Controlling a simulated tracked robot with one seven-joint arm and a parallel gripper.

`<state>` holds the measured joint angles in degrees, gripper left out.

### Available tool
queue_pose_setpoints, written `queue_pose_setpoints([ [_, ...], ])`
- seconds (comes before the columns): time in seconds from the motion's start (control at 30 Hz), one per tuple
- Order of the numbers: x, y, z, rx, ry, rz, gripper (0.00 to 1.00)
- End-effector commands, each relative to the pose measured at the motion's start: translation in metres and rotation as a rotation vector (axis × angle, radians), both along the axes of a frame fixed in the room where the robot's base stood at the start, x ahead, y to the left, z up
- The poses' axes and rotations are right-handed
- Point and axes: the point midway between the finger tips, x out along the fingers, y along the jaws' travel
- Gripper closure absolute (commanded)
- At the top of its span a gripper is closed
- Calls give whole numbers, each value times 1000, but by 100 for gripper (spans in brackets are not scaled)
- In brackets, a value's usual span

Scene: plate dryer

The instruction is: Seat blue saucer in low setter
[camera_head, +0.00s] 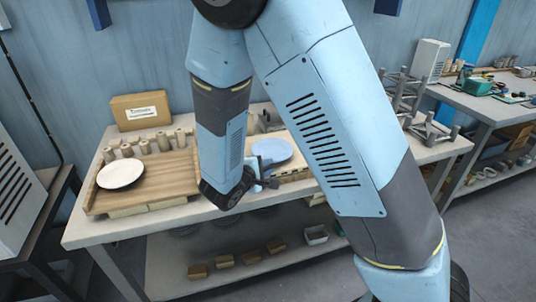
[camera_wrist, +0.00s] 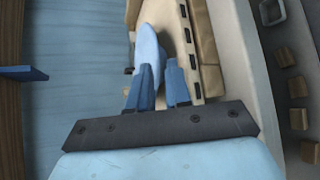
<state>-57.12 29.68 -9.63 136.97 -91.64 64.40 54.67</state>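The blue saucer (camera_head: 272,152) is in the middle of the bench in the head view, tilted, partly hidden by my arm. In the wrist view the saucer (camera_wrist: 149,45) shows nearly edge-on beyond my fingers. My gripper (camera_head: 262,176) is at its lower left edge; in the wrist view my gripper (camera_wrist: 161,82) has one blue finger on each side of the rim and appears shut on it. The pale wooden setter (camera_head: 293,176) with dark slots lies just below the saucer, partly hidden. In the wrist view the slotted setter (camera_wrist: 205,50) runs along the right of the saucer. Contact between them cannot be told.
A white plate (camera_head: 120,174) lies on a wooden board (camera_head: 170,178) at the left, with several pegs (camera_head: 145,146) behind it. A cardboard box (camera_head: 139,111) stands at the back. A metal rack (camera_head: 404,95) stands at the right end. The bench's lower shelf (camera_head: 215,253) holds several blocks.

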Motion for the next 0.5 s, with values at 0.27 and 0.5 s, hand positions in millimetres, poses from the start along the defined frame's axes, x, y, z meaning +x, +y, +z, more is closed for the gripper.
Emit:
queue_pose_setpoints([
  [0.27,22,-15,-9,-2,1,-4,82],
  [0.5,41,-26,-16,-1,0,-1,82],
])
